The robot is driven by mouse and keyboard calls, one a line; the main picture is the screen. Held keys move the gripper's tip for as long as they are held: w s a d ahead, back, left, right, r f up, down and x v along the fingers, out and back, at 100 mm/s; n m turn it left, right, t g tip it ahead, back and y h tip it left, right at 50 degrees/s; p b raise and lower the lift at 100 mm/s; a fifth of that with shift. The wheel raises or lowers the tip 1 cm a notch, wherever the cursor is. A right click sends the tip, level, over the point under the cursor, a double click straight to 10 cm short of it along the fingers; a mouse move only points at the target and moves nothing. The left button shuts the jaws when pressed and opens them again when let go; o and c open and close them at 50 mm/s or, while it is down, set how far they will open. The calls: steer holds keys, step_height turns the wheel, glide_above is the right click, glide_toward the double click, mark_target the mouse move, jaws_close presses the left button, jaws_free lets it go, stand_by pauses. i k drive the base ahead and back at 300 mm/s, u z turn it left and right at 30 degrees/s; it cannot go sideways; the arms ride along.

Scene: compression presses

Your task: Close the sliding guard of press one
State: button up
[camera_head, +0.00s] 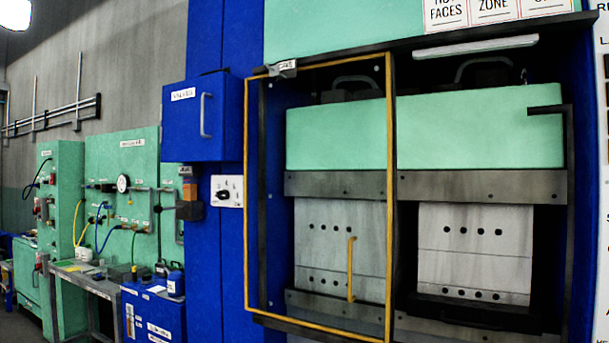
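The sliding guard (389,215) is a yellow-edged, see-through panel on the front of a blue and mint-green press. It stands over the left part of the press opening. Its upright yellow handle (350,268) is at the panel's lower right. The right part of the opening is uncovered, showing the mint-green upper block (480,135) and the grey lower block (474,250). A dark rail (430,42) runs along the top of the opening. I cannot read a label that names this as press one. My gripper is not in view.
A blue cabinet (202,120) with a grey handle juts out left of the guard. Below it is a white switch plate (227,191). Farther left are a mint-green panel (122,175) with hoses and a gauge, and a grey bench (90,281). Warning signs (494,10) hang above the opening.

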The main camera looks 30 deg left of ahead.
mark_target(350, 298)
steer(key=k, duration=1.3)
steer(key=u, duration=0.9)
steer(key=i, duration=1.7)
steer(key=z, duration=0.85)
